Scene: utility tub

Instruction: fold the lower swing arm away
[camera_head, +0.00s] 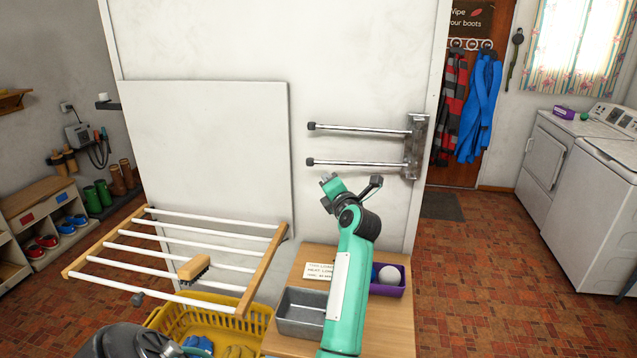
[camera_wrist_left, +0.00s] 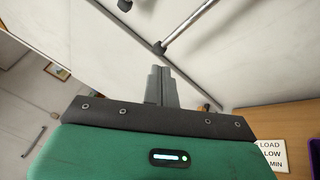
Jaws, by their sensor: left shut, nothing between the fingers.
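The lower swing arm (camera_head: 355,163) is a shiny metal rod with a black end cap, sticking out left from a metal wall bracket (camera_head: 414,147). The upper swing arm (camera_head: 360,128) sticks out above it, roughly parallel. My left gripper (camera_head: 327,180) is just below the lower arm's capped end in the head view; its fingers are hard to make out there. In the left wrist view the grey fingers (camera_wrist_left: 160,82) are shut together and empty. A metal rod (camera_wrist_left: 186,25) with a dark end passes just beyond them; I cannot tell whether they touch. My right gripper is not identifiable.
A wooden drying rack (camera_head: 178,244) with a brush (camera_head: 195,267) stands out at left, above a yellow basket (camera_head: 260,318). A wooden top (camera_head: 393,332) below my left arm holds a metal tub (camera_head: 300,322) and a purple box (camera_head: 393,290). Open floor lies right.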

